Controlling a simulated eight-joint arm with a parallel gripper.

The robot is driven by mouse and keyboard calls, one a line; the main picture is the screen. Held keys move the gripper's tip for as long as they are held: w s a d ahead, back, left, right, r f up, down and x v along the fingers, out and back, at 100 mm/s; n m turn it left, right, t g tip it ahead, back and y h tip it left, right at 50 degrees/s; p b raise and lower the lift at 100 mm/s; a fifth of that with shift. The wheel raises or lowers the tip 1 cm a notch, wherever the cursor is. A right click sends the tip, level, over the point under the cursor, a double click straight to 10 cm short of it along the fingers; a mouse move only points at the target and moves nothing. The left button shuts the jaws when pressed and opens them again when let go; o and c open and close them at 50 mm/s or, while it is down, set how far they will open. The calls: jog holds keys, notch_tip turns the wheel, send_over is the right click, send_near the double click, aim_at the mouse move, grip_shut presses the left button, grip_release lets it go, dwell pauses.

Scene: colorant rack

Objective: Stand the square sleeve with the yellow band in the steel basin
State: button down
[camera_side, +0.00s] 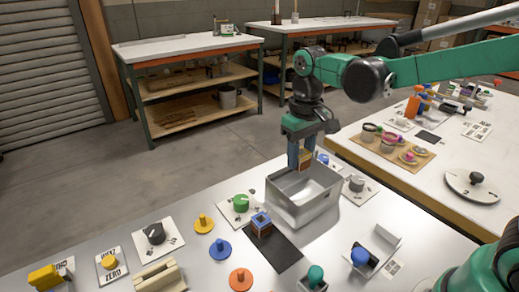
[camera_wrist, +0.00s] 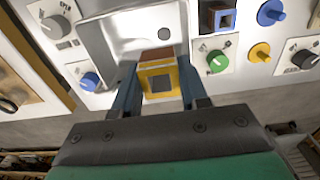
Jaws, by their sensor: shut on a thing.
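The square sleeve with the yellow band (camera_side: 306,156) is brown and orange with a square opening. In the wrist view the sleeve (camera_wrist: 159,80) sits between both fingers of my gripper (camera_wrist: 160,75), its open end facing the camera. My gripper (camera_side: 303,150) is shut on it, points down and holds it roughly upright. The steel basin (camera_side: 300,212) is an open rectangular box on the white table. The sleeve appears above the basin's far side; its exact height over the rim is hard to tell. In the wrist view the basin (camera_wrist: 140,42) shows a drain hole and no object inside.
A similar sleeve with a blue band (camera_side: 261,225) stands on a dark mat (camera_side: 283,258) left of the basin. A green knob (camera_side: 241,202) and a grey knob (camera_side: 357,184) on plates flank the basin. Yellow, blue and orange pegs stand on the table nearby.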

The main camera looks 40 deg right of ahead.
jog(key=d+f, duration=0.2)
jog(key=d, duration=0.1)
jog(key=shift+w+f, duration=0.2)
jog(key=shift+w, duration=0.15)
send_over(303, 199)
jog(key=shift+f, duration=2.75)
jog(key=shift+f, duration=0.35)
jog(key=shift+f, duration=0.45)
jog(key=shift+f, duration=0.2)
jog(key=shift+f, duration=0.3)
